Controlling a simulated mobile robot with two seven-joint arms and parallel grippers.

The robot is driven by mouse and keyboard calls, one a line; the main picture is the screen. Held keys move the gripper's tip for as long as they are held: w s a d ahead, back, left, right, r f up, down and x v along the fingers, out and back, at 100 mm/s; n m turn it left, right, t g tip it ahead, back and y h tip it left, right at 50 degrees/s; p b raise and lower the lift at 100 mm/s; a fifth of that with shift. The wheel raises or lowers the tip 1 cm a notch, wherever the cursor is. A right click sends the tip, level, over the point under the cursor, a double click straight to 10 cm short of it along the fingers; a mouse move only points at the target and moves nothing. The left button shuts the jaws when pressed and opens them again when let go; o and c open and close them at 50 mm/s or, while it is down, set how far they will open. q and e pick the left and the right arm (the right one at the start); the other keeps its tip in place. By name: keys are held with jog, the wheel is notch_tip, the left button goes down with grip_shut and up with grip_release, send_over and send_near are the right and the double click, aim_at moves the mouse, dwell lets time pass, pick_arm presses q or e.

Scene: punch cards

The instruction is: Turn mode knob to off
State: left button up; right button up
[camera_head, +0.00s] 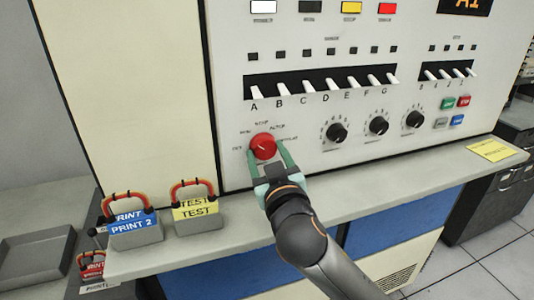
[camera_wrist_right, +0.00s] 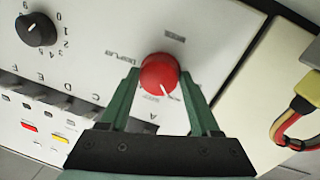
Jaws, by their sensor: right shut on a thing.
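The mode knob (camera_head: 263,147) is a round red knob with a white pointer line, low on the left of the white control panel. Small printed labels sit around it. My right gripper (camera_head: 267,157) reaches it from below, with its green fingers on either side of the knob, shut on it. In the right wrist view the red knob (camera_wrist_right: 160,74) sits between the green fingertips (camera_wrist_right: 160,78), and its white pointer line shows. Some labels around the knob are hidden by the fingers. My left gripper is in neither view.
Three black knobs (camera_head: 378,126) are right of the red knob, below a row of white switches (camera_head: 331,86). Coloured buttons (camera_head: 464,101) are at the far right. A blue-labelled box (camera_head: 135,230) and a yellow-labelled box (camera_head: 197,219) stand on the ledge at left.

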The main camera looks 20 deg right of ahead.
jog(key=n+p, duration=0.2)
jog(key=n, duration=0.2)
jog(key=shift+n+t+p, duration=0.3)
jog(key=shift+p, duration=0.05)
jog(key=shift+d+n+y+p, duration=0.15)
jog(key=shift+n+p, duration=0.35)
jog(key=shift+n, duration=0.55)
jog(key=shift+n+y+p, duration=0.15)
jog(key=shift+n+p, duration=0.35)
jog(key=shift+n, duration=0.55)
jog(key=o, duration=1.4)
jog(key=shift+f, duration=0.1)
